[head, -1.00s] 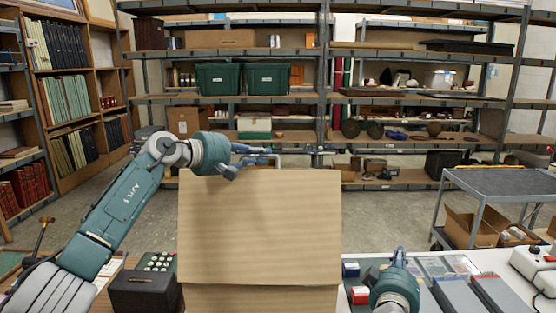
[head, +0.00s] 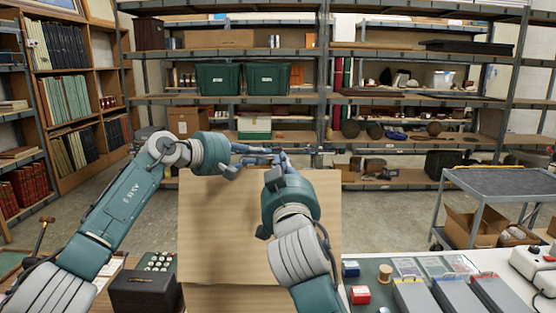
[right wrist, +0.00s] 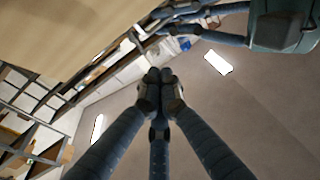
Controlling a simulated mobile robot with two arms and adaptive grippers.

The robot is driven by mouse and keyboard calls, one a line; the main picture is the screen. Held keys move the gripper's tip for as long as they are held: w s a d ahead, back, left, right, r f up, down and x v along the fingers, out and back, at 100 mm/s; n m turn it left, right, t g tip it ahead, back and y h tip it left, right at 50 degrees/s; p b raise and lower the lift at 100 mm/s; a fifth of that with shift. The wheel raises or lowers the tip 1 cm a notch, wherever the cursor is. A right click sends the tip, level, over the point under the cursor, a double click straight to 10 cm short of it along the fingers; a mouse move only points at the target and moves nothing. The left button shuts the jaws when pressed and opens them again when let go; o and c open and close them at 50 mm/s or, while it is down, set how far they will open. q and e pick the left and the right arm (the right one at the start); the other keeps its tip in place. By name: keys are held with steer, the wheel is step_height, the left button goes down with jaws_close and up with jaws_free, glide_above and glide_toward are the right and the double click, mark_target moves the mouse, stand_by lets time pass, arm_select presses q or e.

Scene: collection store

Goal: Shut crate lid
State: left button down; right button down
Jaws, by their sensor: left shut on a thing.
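The crate lid (head: 215,230) is a tan board standing raised, facing me in the middle of the head view, above a tan lower part (head: 230,299). It also shows at the upper left of the right wrist view (right wrist: 70,30). My left gripper (head: 262,157) is shut on the lid at its top edge; the exact grip is hard to see. It also shows at the top of the right wrist view (right wrist: 180,20). My right gripper (head: 283,157) is beside it at the lid's top edge. Its fingertips (right wrist: 160,78) are together, with nothing visible between them.
A dark box (head: 143,291) stands close left of the crate. A grey cart (head: 500,182) stands farther right. Shelves line the back; floor between is open.

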arm_select(q)
steer(key=shift+f, duration=0.1)
arm_select(e)
steer(key=w, duration=0.4)
steer(key=w+f, duration=0.1)
steer(key=w, duration=0.2)
steer(key=shift+a, duration=0.35)
steer(key=shift+w+f, duration=0.3)
steer(key=shift+w, duration=0.1)
